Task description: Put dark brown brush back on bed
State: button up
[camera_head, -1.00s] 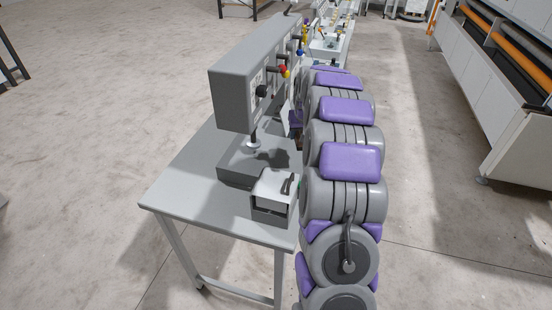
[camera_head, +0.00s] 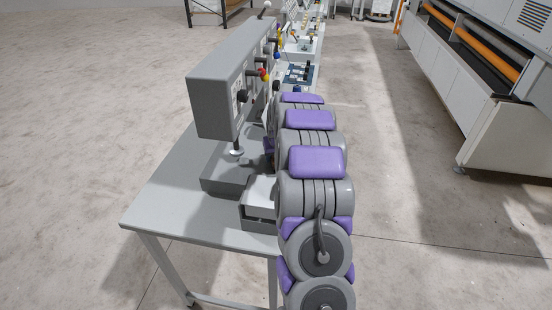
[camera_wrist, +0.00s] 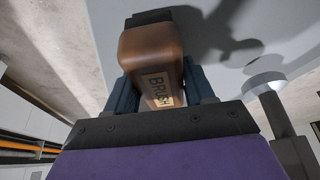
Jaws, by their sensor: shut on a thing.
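The brown brush (camera_wrist: 152,58), with a pale label reading "BRUSH", is held between the dark fingers of my gripper (camera_wrist: 160,88) in the wrist view. The fingers are shut on its sides, and its dark end points up in the picture. A pale grey surface with a shadow lies beyond it; I cannot tell whether the brush touches it. In the head view my arm hides the brush and most of the gripper. The grey bed (camera_head: 222,178) of the machine sits on the table under the machine head, partly behind my arm.
The grey machine head (camera_head: 218,98) overhangs the bed, with coloured knobs on its side. A metal post (camera_wrist: 272,110) with a round disc stands right of the gripper. A white-topped box (camera_head: 258,195) is on the table (camera_head: 165,205). Open floor lies right, before a long white machine (camera_head: 500,120).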

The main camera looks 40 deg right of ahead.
jog(key=shift+d+f, duration=0.1)
jog(key=shift+f, duration=0.25)
jog(key=shift+d, duration=0.4)
jog(key=o, duration=0.8)
jog(key=shift+d+f, duration=0.1)
jog(key=shift+d, duration=0.05)
jog(key=shift+o, duration=1.4)
jog(key=shift+a, duration=0.45)
jog(key=shift+r, duration=0.2)
